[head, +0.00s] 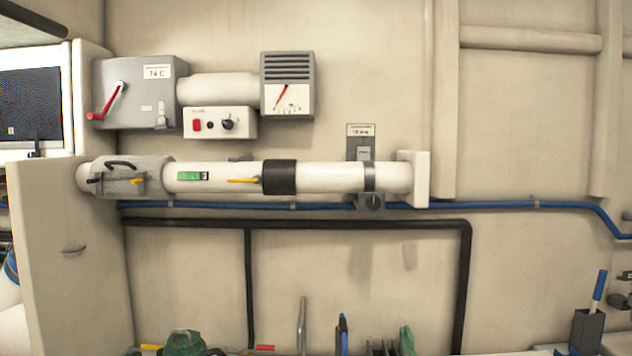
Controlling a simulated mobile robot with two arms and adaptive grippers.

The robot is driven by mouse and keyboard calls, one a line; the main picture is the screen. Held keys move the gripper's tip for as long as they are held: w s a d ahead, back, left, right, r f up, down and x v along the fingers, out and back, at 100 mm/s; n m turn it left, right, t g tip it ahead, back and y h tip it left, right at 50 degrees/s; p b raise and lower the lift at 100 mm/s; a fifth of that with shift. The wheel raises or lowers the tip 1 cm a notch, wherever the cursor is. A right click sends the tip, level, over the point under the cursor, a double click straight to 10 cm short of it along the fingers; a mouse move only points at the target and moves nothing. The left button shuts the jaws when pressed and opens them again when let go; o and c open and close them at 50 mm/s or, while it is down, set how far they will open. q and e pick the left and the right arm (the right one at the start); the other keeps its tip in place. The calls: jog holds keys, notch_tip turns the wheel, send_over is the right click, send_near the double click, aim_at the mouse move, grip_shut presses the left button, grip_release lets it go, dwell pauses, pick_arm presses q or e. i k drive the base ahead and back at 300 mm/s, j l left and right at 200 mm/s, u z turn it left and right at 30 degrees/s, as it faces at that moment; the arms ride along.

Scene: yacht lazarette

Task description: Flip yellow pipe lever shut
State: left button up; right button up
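A thin yellow lever (243,181) is on the front of the thick white pipe (335,177). It lies roughly level, along the pipe, just left of a black band (279,177). A second, shorter yellow handle (137,181) is on the grey fitting (150,170) at the pipe's left end. I cannot tell the valve's state from the lever alone. Neither of my grippers is in view, and nothing touches the levers.
A grey box with a red lever (103,104), a switch panel (220,122) and a gauge (288,86) sit above the pipe. A blue hose (490,204) and black pipe (350,224) run below. Several tools, one green (186,344), stand along the bottom edge. A cabinet (70,270) stands left.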

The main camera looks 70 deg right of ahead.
aim_at(257, 179)
jog(key=z, duration=1.9)
jog(key=j+z, duration=0.2)
jog(key=j, duration=0.15)
jog(key=i+j, duration=0.05)
